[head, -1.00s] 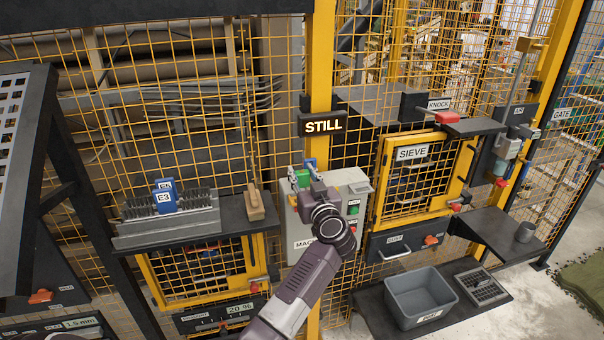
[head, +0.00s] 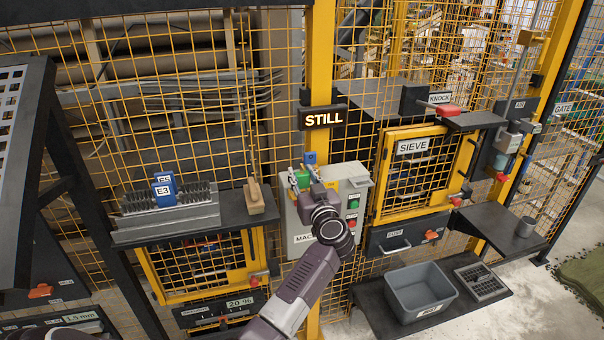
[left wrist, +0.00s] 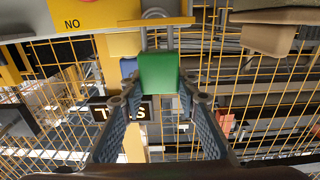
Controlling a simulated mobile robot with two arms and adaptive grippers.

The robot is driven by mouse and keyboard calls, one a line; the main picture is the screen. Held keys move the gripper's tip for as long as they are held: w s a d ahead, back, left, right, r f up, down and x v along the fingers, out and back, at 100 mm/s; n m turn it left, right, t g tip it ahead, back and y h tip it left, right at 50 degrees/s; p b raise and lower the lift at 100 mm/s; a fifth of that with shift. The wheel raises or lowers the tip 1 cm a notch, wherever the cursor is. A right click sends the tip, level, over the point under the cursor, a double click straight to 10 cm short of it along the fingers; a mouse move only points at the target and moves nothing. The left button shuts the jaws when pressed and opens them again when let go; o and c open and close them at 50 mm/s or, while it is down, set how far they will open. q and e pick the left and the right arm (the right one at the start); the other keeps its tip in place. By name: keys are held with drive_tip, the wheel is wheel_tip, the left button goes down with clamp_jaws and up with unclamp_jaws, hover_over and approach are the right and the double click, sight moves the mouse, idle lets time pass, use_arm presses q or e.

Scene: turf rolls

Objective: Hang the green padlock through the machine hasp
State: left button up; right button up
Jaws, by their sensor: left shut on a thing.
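The green padlock (left wrist: 158,73) is between the fingers of my left gripper (left wrist: 160,98), which is shut on its body. Its grey shackle points away from the gripper and overlaps the edge of a yellow plate (left wrist: 120,14) in the left wrist view. I cannot tell whether the shackle passes through the plate or lies in front of it. In the head view, my left gripper (head: 312,182) is in front of the grey machine box (head: 301,243), with a bit of the padlock (head: 301,179) showing at its left. The hasp itself is not clear there. My right gripper is not in view.
A blue item (head: 309,157) is just behind the padlock, by the yellow post below the STILL sign (head: 323,118). The sieve door (head: 412,177) is at right; a grey bin (head: 420,290) lies below.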

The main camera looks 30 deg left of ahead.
use_arm(q)
drive_tip(key=shift+f+b, duration=0.4)
drive_tip(key=shift+f, duration=0.8)
drive_tip(key=o, duration=1.2)
drive_tip(key=shift+o, duration=0.4)
drive_tip(key=shift+r, duration=0.1)
drive_tip(key=v, duration=1.2)
